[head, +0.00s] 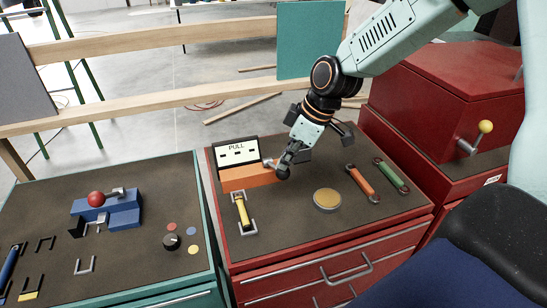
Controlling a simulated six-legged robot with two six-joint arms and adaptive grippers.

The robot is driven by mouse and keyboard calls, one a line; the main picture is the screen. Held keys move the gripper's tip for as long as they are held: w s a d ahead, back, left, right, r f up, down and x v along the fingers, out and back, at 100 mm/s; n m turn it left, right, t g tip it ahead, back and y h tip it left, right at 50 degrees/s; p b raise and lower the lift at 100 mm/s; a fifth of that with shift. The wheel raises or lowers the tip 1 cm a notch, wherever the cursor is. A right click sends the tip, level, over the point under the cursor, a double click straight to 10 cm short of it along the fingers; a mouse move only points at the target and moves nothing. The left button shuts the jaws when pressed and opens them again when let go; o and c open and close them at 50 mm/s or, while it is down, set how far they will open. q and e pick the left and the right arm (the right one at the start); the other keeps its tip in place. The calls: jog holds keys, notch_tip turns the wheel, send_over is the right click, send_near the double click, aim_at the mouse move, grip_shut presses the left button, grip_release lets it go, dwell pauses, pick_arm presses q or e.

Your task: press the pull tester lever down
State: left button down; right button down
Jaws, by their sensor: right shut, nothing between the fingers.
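The pull tester (250,178) is an orange block with a white panel marked PULL behind it, on the middle red cabinet. A short grey piece that looks like its lever (268,163) shows at its right end, partly hidden by my gripper. My right gripper (284,172) comes down from the upper right. It is shut and empty, with its fingertips right by the lever and the block's right end; I cannot tell if they touch. My left gripper is out of view.
A yellow-handled tool (242,212), a round tan disc (327,199), an orange tool (362,183) and a green tool (391,174) lie on the red cabinet's top (290,224). A blue device (120,212) with a red ball stands left. A yellow-knobbed crank (485,127) sticks out at right.

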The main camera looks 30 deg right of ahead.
aim_at(286, 173)
jog(key=shift+s+f, duration=0.2)
jog(key=shift+f, duration=0.4)
jog(key=shift+s+a+f, duration=0.1)
jog(key=shift+s+f, duration=0.15)
jog(key=shift+f, duration=0.75)
jog(key=shift+s+f+b, duration=0.2)
jog(key=shift+f+b, duration=0.3)
jog(key=shift+f, duration=0.45)
